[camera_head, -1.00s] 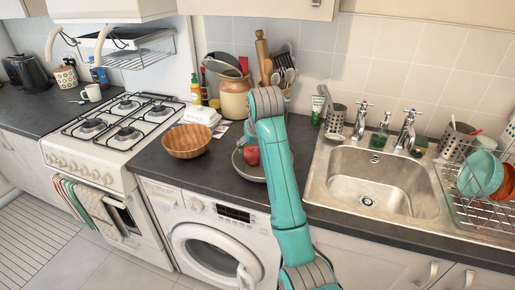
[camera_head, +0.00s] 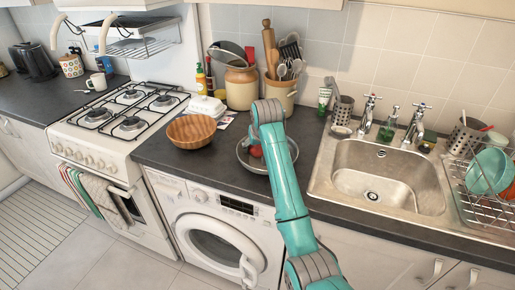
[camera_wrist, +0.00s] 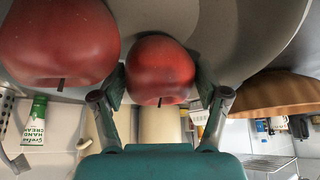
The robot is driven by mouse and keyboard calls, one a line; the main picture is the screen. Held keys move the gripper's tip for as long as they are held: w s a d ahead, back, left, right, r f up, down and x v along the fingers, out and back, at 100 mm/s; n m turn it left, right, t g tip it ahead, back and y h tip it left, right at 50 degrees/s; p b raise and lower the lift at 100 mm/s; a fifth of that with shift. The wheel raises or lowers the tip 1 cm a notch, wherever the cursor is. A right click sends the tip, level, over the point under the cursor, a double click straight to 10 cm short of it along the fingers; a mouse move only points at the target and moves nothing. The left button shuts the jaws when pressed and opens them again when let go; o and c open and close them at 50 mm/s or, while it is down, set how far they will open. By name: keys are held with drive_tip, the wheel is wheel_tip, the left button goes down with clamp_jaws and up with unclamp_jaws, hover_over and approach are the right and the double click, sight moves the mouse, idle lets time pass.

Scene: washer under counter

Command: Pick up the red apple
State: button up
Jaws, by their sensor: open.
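Two red apples sit in a grey metal pan on the dark counter; the pan's rim (camera_head: 241,160) shows left of my arm. In the head view a red apple (camera_head: 256,151) is partly hidden behind my arm. In the wrist view one apple (camera_wrist: 160,66) appears between the fingertips of my open gripper (camera_wrist: 159,88). A larger-looking apple (camera_wrist: 60,42) is at the upper left, outside the fingers. I cannot tell if a finger touches either apple. The gripper itself is hidden behind the arm in the head view.
A wooden bowl (camera_head: 190,132) stands left of the pan, with a white butter dish (camera_head: 205,108) behind it. A utensil crock (camera_head: 281,95) and a large jar (camera_head: 241,88) stand at the back. The sink (camera_head: 388,180) is to the right. A gas hob (camera_head: 130,112) is left.

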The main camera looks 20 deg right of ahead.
drive_tip(key=shift+w+f, duration=0.15)
drive_tip(key=shift+f, duration=0.2)
drive_tip(key=shift+c, duration=0.2)
drive_tip(key=c, duration=0.9)
drive_tip(key=shift+o, duration=0.2)
drive_tip(key=shift+r, duration=0.1)
